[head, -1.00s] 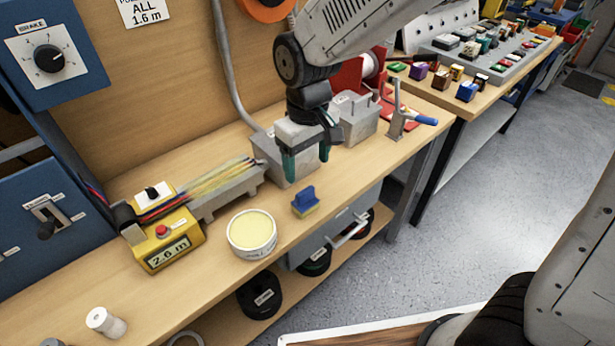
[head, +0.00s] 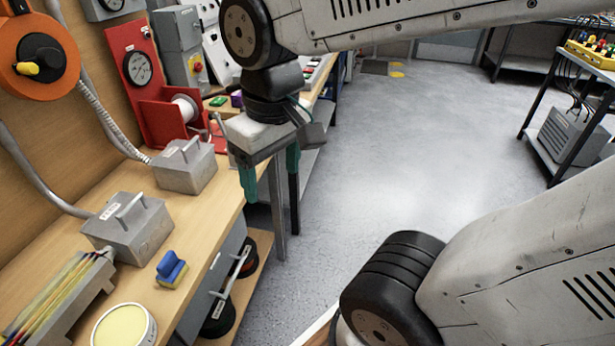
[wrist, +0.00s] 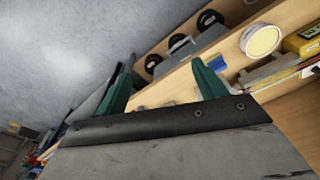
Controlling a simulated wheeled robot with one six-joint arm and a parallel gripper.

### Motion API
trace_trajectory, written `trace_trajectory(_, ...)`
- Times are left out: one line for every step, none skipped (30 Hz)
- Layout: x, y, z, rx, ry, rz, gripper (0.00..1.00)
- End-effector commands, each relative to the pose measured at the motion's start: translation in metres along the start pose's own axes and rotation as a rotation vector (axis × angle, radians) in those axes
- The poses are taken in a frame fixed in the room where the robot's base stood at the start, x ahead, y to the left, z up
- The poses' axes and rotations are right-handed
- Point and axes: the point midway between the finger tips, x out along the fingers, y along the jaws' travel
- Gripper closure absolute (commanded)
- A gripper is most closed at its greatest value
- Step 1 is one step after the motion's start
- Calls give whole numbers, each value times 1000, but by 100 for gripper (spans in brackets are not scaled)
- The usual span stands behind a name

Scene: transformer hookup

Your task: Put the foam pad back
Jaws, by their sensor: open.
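The foam pad, a blue-handled block with a yellow underside (head: 172,270), sits on the wooden bench near its front edge, beside a round tub of pale yellow material (head: 124,325). Its blue part also shows small in the wrist view (wrist: 217,63), near the tub (wrist: 262,40). My gripper (head: 270,200) is open and empty, its green fingers pointing down. In the head view it appears right of and beyond the pad, at the bench's front edge with floor behind it. The open fingers also show in the wrist view (wrist: 161,75), apart from the pad.
Two grey lidded boxes with handles (head: 128,230) (head: 185,166) stand behind the pad. A tray of coloured wires (head: 60,300) lies left. A red stand with a spool (head: 160,105) is farther back. The floor (head: 400,150) right of the bench is clear.

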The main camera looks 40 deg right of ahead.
Motion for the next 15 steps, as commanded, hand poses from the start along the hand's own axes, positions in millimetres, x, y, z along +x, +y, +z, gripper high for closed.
trace_trajectory(-4, 7, 15, 39, 14, 4, 30)
trace_trajectory(-4, 10, 23, 57, 16, 5, 30)
trace_trajectory(-6, 13, 32, 78, 21, 7, 30)
trace_trajectory(-6, 15, 38, 91, 21, 8, 30)
trace_trajectory(-6, 16, 42, 103, 23, 10, 30)
trace_trajectory(-6, 18, 47, 115, 25, 11, 30)
trace_trajectory(-6, 18, 50, 121, 26, 11, 30)
trace_trajectory(-6, 19, 52, 127, 26, 12, 30)
trace_trajectory(-6, 19, 54, 131, 26, 12, 30)
trace_trajectory(-6, 20, 55, 133, 25, 12, 30)
trace_trajectory(-6, 20, 55, 133, 25, 12, 30)
trace_trajectory(-6, 20, 55, 133, 25, 12, 30)
trace_trajectory(-6, 20, 55, 133, 25, 12, 30)
trace_trajectory(-6, 19, 55, 133, 25, 12, 30)
trace_trajectory(-6, 19, 55, 132, 25, 12, 30)
